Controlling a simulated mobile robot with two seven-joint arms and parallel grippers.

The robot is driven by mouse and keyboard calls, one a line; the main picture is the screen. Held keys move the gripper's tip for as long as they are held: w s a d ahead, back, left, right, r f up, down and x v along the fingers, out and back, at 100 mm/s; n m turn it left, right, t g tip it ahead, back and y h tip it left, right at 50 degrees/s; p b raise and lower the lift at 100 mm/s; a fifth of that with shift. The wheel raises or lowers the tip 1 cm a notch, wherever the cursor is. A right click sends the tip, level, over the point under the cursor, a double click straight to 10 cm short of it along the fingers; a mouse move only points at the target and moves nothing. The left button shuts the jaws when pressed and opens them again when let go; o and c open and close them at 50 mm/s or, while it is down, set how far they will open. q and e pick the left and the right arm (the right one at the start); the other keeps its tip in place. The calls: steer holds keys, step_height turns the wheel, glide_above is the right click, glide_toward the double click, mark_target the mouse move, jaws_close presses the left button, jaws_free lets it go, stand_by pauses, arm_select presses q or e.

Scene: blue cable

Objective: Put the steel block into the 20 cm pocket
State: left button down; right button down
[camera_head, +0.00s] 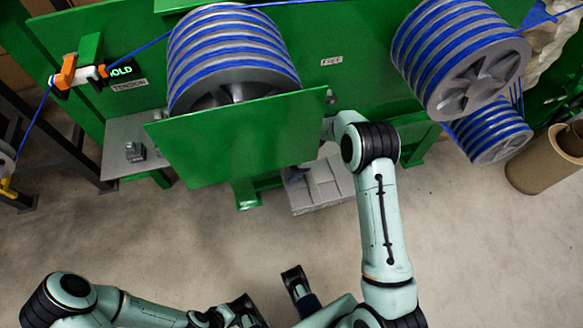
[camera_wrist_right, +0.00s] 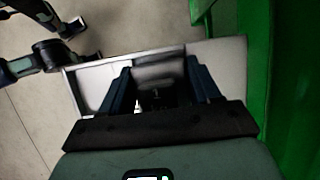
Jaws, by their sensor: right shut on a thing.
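My right gripper (camera_wrist_right: 160,88) is shut on a dark grey block, the steel block (camera_wrist_right: 160,72), between its two fingers in the right wrist view. In that view the grey tray (camera_wrist_right: 90,66) with a pale rim lies beyond the block; I cannot tell whether they touch. In the head view the tray (camera_head: 325,190) sits low beside the machine, with several compartments; I cannot tell which is the 20 cm pocket. My left gripper (camera_head: 267,292) is open and empty over the floor.
A green panel (camera_head: 240,138) stands left of the tray. Spools of blue cable (camera_head: 235,50) are above. A small grey metal piece (camera_head: 135,151) stands on a grey shelf (camera_head: 118,170) at the left. A cardboard tube (camera_head: 540,165) stands at the right.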

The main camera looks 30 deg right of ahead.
steer(key=shift+f, duration=0.1)
steer(key=shift+c, duration=1.2)
jaws_free()
steer(key=shift+s+f, duration=0.15)
steer(key=w+p+v, duration=0.1)
steer(key=p+v, duration=0.1)
steer(key=v, duration=1.1)
steer(key=shift+s+a+r, duration=0.2)
steer(key=shift+s+r, duration=0.05)
